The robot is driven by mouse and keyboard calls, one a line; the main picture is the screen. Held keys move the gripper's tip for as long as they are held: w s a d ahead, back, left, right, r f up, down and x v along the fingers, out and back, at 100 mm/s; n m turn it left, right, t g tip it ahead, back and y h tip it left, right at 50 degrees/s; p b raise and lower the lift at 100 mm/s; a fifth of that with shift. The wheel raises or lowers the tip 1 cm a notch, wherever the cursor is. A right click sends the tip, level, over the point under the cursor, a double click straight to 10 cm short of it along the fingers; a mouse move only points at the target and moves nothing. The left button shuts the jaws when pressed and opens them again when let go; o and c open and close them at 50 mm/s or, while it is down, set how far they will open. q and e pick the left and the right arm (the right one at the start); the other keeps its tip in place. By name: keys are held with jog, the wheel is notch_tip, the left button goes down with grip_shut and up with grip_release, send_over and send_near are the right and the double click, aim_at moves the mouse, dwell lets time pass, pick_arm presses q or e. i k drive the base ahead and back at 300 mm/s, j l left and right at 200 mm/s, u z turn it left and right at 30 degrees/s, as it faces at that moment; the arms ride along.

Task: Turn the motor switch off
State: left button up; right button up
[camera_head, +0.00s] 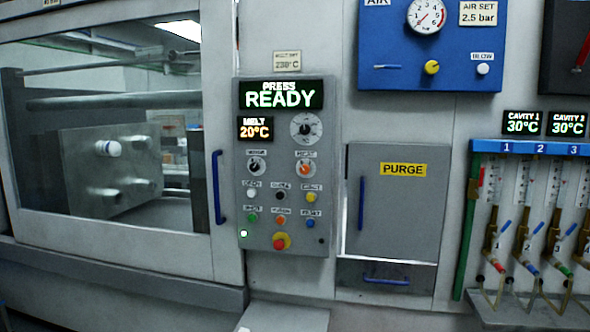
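The motor switch (256,166) is a black rotary knob under a small label that seems to read MOTOR. It sits on the left of the grey control panel (328,215), below the orange MELT 20°C display (256,128). Its pointer is too small to tell its setting. An orange knob (305,168) sits to its right at the same height. The green display above reads PRESS READY (280,95). Neither of my grippers is in view, and nothing covers the switch.
Several push buttons and a red emergency stop (280,241) sit below the switch. A window door with a blue handle (219,187) is on the left. The grey PURGE door (392,215) is on the right. The space before the panel is clear.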

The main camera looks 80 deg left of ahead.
aim_at(254, 167)
jog(key=u, duration=2.85)
